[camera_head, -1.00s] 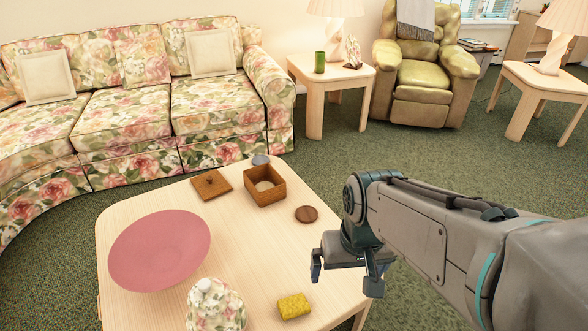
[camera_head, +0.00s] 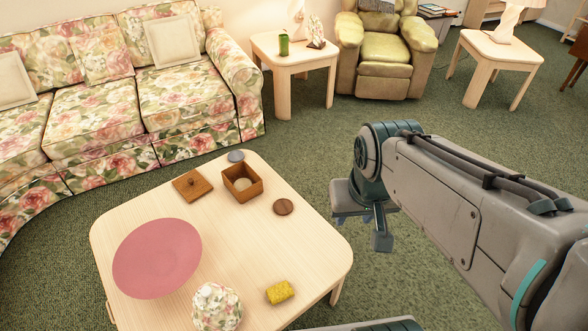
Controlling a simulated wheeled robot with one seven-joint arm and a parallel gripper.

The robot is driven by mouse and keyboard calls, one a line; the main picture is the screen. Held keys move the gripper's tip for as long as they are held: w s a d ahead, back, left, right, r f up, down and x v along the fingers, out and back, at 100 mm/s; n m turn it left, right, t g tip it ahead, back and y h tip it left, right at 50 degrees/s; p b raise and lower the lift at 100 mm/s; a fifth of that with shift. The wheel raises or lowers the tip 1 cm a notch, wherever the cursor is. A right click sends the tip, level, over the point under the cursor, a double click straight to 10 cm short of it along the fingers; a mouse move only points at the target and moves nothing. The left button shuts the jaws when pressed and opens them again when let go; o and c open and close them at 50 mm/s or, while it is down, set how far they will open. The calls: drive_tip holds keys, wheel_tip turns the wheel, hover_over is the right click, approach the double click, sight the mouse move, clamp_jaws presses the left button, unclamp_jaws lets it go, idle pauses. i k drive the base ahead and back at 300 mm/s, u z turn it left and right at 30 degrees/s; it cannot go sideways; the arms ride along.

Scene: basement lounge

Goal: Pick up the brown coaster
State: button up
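The brown coaster (camera_head: 283,207) is a small round dark disc lying flat on the light wooden coffee table (camera_head: 235,246), near its right edge. It lies just right of an open wooden box (camera_head: 256,187). My gripper (camera_head: 372,222) is to the right of the coaster, apart from it, and appears beyond the table's right edge in the picture. Its fingers point downward and are partly hidden by the gripper body, so their opening is unclear. I see nothing held in it.
The table also bears a wooden lid (camera_head: 192,186), a grey round item (camera_head: 236,156), a pink dish (camera_head: 157,258), a floral jar (camera_head: 216,306) and a yellow sponge (camera_head: 280,293). A floral sofa (camera_head: 110,110) stands behind. Green carpet (camera_head: 310,150) is clear between the furniture.

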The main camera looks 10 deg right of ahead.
sight(282, 207)
drive_tip(key=z, duration=1.7)
drive_tip(key=i, duration=2.95)
drive_tip(key=u, duration=3.1)
drive_tip(key=i, duration=2.25)
drive_tip(key=u, duration=0.3)
